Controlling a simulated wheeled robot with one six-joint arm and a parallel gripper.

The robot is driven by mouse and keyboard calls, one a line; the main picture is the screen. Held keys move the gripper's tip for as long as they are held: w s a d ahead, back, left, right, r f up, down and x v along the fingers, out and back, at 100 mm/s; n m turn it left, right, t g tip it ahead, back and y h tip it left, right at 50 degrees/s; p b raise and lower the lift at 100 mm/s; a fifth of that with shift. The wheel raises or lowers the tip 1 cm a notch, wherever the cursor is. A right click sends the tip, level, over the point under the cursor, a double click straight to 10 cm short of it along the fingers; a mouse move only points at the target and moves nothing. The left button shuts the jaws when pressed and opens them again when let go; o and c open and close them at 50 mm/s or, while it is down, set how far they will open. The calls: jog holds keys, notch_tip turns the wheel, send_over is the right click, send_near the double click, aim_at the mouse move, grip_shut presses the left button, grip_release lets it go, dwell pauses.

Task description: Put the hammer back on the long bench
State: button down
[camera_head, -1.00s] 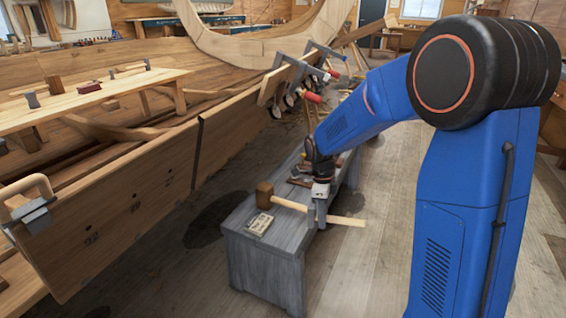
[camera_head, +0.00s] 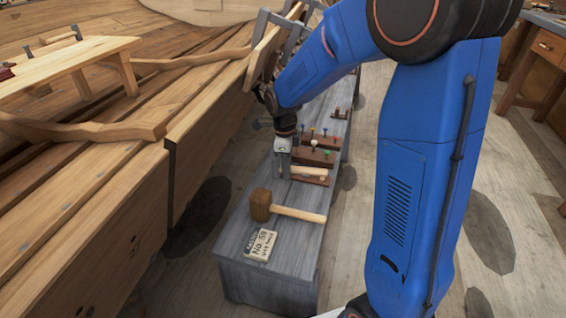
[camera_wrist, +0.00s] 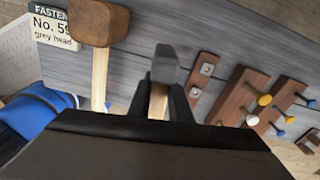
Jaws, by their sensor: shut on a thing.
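My gripper (camera_head: 283,172) is over the low grey bench (camera_head: 288,258) and shut on a hammer. In the wrist view the hammer's grey head (camera_wrist: 166,66) stands out between the finger tips (camera_wrist: 160,98), with its pale handle running back toward the palm. In the head view the pale handle (camera_head: 308,171) points right from the fingers. I cannot tell whether the hammer touches the bench top. A wooden mallet (camera_head: 261,205) lies on the bench nearer to me; it also shows left of the fingers in the wrist view (camera_wrist: 98,22).
A card (camera_head: 262,244) reading "No. 59" lies beside the mallet. Beyond the gripper are brown racks (camera_head: 314,157) with coloured pegs. The wooden hull (camera_head: 110,225) runs close along the bench's left side.

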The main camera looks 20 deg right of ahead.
jog(key=shift+f, duration=3.7)
jog(key=shift+f, duration=0.4)
jog(key=c, duration=1.5)
grip_release()
jog(key=shift+c, duration=0.2)
jog(key=shift+r, duration=3.95)
